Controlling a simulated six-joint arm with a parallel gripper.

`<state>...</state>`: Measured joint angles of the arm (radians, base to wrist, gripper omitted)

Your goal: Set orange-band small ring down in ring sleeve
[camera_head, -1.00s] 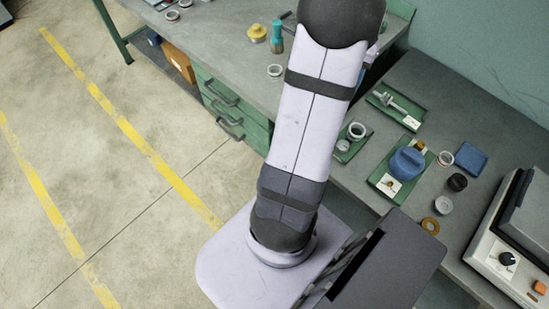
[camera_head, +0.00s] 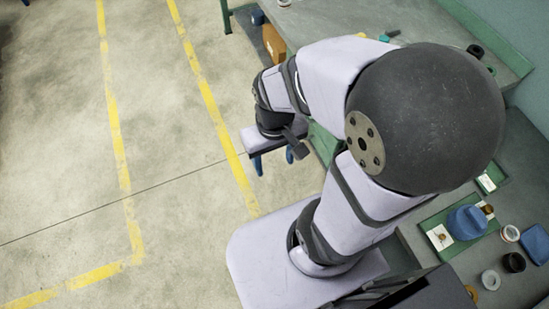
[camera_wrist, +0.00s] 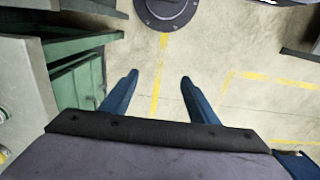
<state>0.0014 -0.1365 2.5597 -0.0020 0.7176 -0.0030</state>
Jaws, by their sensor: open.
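My gripper (camera_wrist: 158,78) is open and empty in the wrist view, with two blue fingers apart over the bare floor. In the head view my gripper (camera_head: 273,160) hangs at the left of my arm, off the bench edge and above the floor. Several rings lie on the right bench: a white ring (camera_head: 490,280), a dark ring (camera_head: 514,262) and a ring with a reddish edge (camera_head: 510,233). I cannot tell which, if any, is the orange-band small ring. I cannot make out the ring sleeve; my arm hides much of the benches.
A green tray (camera_head: 424,226) holds a blue round part (camera_head: 467,222). A blue block (camera_head: 535,243) lies at the right. Green drawers (camera_wrist: 78,85) stand left of my gripper in the wrist view. The floor (camera_head: 60,170) with yellow lines is clear.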

